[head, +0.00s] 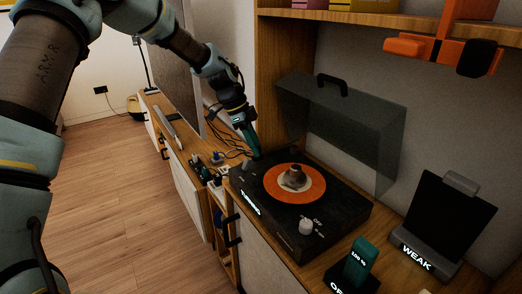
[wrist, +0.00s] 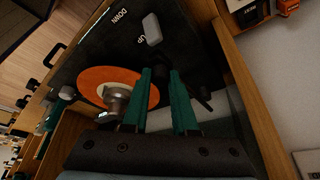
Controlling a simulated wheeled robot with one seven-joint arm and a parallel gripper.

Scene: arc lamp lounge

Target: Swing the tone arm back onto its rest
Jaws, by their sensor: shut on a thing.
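The black turntable (head: 273,212) sits on the wooden cabinet with an orange record (head: 313,187) on its platter. The record also shows in the wrist view (wrist: 93,75), left of the fingers. My gripper (head: 254,154) is low at the turntable's back left corner. In the wrist view its two teal fingers (wrist: 165,75) are close together, shut on a thin dark part that appears to be the tone arm (wrist: 203,92), seen just right of the fingers. Most of the tone arm is hidden by the fingers. I cannot make out its rest. A grey lever (wrist: 152,29) stands beside the DOWN and UP labels.
A smoky lid (head: 345,115) stands raised behind the turntable. A pale knob (head: 306,226) is on its front right. A teal block (head: 356,258) and a dark stand marked WEAK (head: 445,215) are at the right. Cables (head: 228,140) lie to the left.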

